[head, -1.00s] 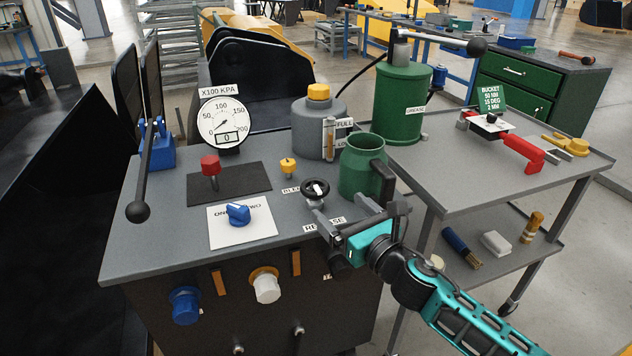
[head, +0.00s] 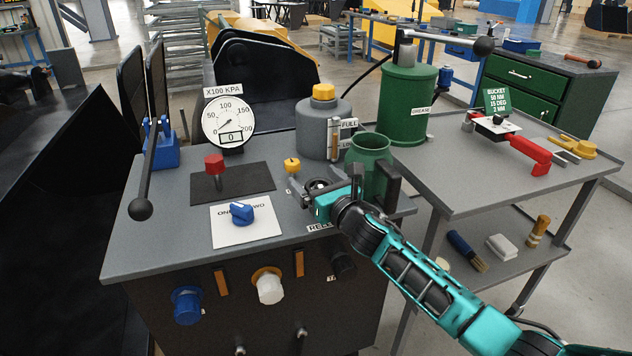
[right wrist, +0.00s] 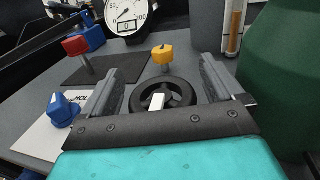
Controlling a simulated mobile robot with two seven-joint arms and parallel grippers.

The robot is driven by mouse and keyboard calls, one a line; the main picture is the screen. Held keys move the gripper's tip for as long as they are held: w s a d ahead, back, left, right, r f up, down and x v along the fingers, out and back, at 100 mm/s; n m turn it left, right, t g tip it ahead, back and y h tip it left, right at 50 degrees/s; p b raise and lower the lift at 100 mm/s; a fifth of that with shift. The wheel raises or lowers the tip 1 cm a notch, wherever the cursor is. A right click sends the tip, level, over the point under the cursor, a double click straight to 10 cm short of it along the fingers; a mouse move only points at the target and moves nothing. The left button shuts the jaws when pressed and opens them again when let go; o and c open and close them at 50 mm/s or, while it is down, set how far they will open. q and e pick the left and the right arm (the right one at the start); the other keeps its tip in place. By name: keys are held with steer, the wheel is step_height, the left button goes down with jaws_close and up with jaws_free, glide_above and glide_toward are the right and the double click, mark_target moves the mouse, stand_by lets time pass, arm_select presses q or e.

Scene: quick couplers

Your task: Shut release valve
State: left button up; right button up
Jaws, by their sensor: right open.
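The release valve is a black handwheel (head: 317,184) with a white mark on the top of the console. It is partly hidden by my right gripper in the head view. In the right wrist view the handwheel (right wrist: 165,95) shows between the two fingers, its white mark pointing toward the palm. My right gripper (right wrist: 160,84) is open, with one finger on each side of the wheel and visible gaps; I cannot tell whether the fingers reach down to its height. In the head view the right gripper (head: 322,187) is over the console's front right part. My left gripper is not in view.
A green jug (head: 368,153) stands close to the right of my right gripper. A yellow knob (head: 292,165) is just behind the wheel. A blue selector (head: 241,213), a red knob (head: 214,163) and a gauge (head: 228,122) reading 0 are to the left.

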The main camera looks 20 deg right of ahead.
steer(key=c, duration=1)
steer(key=shift+o, duration=0.2)
